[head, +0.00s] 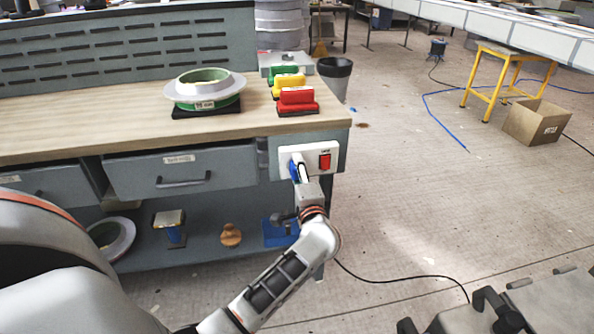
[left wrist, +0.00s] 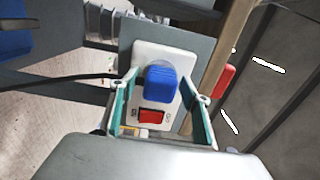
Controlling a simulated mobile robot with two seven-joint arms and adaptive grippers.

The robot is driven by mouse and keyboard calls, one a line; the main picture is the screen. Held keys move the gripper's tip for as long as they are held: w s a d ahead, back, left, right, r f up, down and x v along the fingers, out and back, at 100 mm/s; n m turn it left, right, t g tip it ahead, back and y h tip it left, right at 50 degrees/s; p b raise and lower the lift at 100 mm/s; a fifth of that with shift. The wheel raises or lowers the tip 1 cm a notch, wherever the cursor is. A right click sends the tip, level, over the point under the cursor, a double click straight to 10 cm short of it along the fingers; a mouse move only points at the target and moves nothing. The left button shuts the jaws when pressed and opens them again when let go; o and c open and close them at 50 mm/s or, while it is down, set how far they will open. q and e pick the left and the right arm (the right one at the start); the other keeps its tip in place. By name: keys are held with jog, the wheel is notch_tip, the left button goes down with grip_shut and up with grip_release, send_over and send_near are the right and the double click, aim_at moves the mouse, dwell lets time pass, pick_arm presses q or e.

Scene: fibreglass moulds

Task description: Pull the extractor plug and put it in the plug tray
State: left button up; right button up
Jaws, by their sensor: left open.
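The blue extractor plug (head: 294,171) sits in the white socket plate (head: 287,152) on the bench's right end, beside a red switch (head: 325,161). In the left wrist view the plug (left wrist: 161,84) faces the camera, in front of the plate (left wrist: 144,53). My left gripper (head: 301,173) is at the plate. In the wrist view its open fingers (left wrist: 163,90) stand on either side of the plug; I cannot tell whether they touch it. A blue tray (head: 279,238), seemingly the plug tray, is on the lower shelf, partly hidden by my left arm. My right gripper is out of view.
A dark cable (head: 400,279) runs over the floor to a grey case with black latches (head: 560,300). A wooden knob (head: 230,236) stands left of the tray.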

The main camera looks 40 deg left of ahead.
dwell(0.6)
pick_arm(q)
grip_shut()
jog(key=shift+b+v, duration=0.7)
jog(key=shift+v, duration=2.3)
